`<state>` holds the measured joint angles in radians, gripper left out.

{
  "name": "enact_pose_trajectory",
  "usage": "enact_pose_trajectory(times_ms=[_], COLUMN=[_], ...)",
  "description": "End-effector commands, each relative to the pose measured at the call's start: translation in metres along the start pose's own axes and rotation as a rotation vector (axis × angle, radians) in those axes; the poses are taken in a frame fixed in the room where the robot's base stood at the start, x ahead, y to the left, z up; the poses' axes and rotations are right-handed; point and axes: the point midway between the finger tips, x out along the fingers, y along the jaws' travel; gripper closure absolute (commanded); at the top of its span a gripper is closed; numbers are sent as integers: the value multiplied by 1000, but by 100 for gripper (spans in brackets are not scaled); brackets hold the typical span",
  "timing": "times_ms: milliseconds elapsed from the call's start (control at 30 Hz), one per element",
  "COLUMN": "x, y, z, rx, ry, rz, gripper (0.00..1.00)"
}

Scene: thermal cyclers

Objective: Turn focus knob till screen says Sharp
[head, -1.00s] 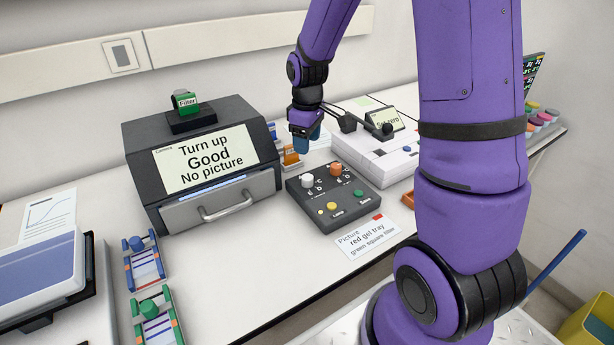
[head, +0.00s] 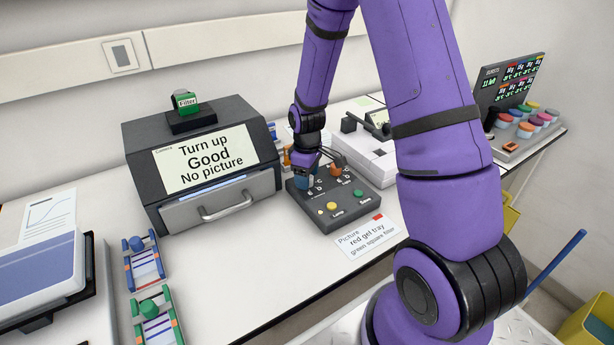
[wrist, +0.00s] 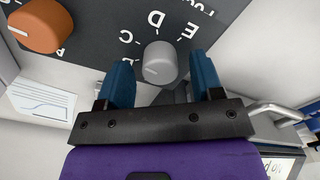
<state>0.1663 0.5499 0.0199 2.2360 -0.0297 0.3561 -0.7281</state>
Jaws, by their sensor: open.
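The camera box screen (head: 207,162) reads "Turn up", "Good", "No picture" in the head view. The dark control box (head: 340,208) stands to its right. In the wrist view a grey-white knob (wrist: 160,62) with letters C, D, E around it lies between my two blue fingers. My gripper (wrist: 159,80) is open around the knob, with a gap at each side. In the head view my gripper (head: 307,180) is over the upper left of the control box and hides the white knob. An orange knob (wrist: 40,26) is at the upper left of the wrist view.
Yellow (head: 332,206) and green (head: 358,193) buttons are on the control box's front part. A card (head: 371,236) reading "red gel tray, green square filter" lies in front. A white device (head: 366,156) stands behind right.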

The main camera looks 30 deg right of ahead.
Motion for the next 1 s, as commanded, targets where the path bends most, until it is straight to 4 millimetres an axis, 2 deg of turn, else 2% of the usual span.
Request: enact_pose_trajectory(times_ms=[333, 367, 567, 1000], x=[4, 4, 4, 4], y=[0, 0, 0, 0], z=[0, 0, 0, 0], rx=[0, 0, 0, 81], ry=[0, 0, 0, 0], rz=[0, 0, 0, 1], gripper=[40, 42, 88, 89])
